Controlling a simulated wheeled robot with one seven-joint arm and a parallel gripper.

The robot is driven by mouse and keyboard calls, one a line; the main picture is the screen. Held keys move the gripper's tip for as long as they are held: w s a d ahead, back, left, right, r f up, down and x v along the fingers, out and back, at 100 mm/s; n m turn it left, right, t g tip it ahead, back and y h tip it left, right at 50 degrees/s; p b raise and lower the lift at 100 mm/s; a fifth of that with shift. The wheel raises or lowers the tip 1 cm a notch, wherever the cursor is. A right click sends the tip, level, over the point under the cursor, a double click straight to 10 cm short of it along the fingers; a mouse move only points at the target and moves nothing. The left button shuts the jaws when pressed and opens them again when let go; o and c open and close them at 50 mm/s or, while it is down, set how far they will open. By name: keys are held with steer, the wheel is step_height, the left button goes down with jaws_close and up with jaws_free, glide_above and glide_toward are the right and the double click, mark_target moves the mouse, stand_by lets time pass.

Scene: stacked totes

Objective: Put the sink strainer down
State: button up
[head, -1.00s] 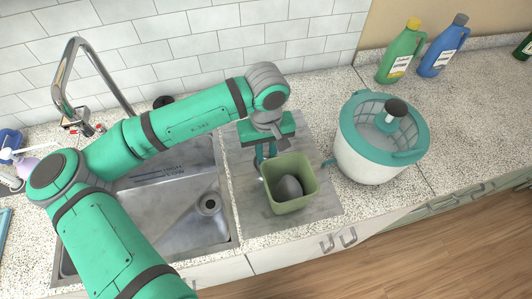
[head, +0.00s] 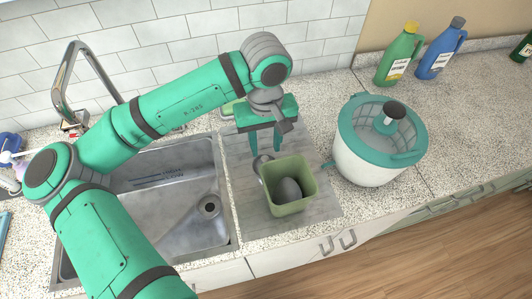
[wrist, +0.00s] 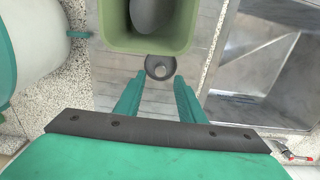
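The sink strainer (head: 261,164) is a small round grey piece, close against the back left side of the green square container.
The green container (head: 304,190) holds a dark grey rounded object (head: 288,189). A metal sink (head: 165,225) is to the left, its drain (head: 209,205) uncovered. A white and teal bucket (head: 365,165) stands right. Bottles (head: 400,55) are at the back right. The board (head: 245,215) has bare space in front.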

mark_target(266, 159)
steer(key=shift+r, duration=2.65)
steer(key=shift+w, duration=0.1)
